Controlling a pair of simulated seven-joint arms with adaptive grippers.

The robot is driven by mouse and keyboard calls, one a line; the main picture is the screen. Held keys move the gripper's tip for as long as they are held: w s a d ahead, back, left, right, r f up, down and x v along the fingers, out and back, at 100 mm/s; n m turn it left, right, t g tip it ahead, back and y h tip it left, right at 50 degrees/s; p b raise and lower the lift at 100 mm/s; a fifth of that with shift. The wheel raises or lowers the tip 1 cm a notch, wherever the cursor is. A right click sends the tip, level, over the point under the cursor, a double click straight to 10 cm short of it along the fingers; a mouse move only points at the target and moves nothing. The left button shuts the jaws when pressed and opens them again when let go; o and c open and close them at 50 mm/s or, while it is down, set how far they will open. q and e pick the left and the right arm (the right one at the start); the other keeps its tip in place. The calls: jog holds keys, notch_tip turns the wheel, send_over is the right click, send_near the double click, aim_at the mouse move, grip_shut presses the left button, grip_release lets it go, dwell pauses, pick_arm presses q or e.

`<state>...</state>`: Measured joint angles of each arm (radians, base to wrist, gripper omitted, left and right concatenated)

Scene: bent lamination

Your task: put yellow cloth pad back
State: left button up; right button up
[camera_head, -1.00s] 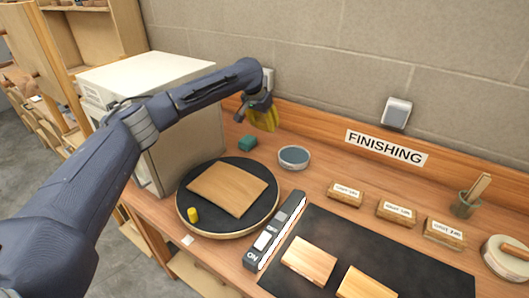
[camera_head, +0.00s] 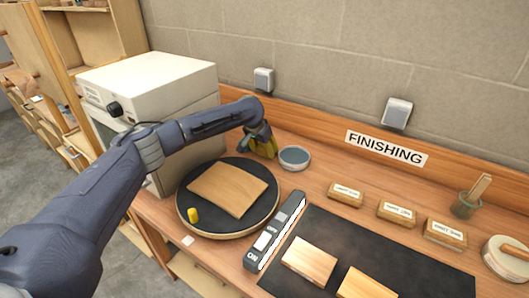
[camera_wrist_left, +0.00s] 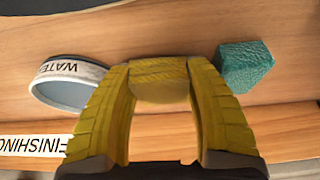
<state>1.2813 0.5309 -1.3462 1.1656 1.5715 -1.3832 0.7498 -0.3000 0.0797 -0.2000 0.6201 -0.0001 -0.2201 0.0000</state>
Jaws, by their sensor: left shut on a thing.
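The yellow cloth pad (camera_wrist_left: 160,84) is a small block between the tips of my left gripper (camera_wrist_left: 160,76), whose yellow ribbed fingers are shut on it. In the head view my left gripper (camera_head: 264,153) is low near the back of the bench, between the white oven and the grey water bowl (camera_head: 294,157). The pad is hard to tell from the yellow fingers there. In the wrist view the bowl (camera_wrist_left: 68,84) is left of the fingers and a teal sponge (camera_wrist_left: 245,66) is right of them. Whether the pad touches the bench is unclear. My right gripper is not in view.
A round black turntable (camera_head: 262,207) holds a bent wood sheet (camera_head: 228,189) and a yellow cylinder (camera_head: 193,215). A white oven (camera_head: 150,75) stands behind at left. An on/off switch strip (camera_head: 276,230), a black mat (camera_head: 400,250) and labelled wood blocks (camera_head: 346,194) lie to the right.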

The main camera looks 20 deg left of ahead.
pick_arm(q)
jog(key=shift+f, duration=0.6)
jog(key=shift+f, duration=0.15)
jog(key=o, duration=0.7)
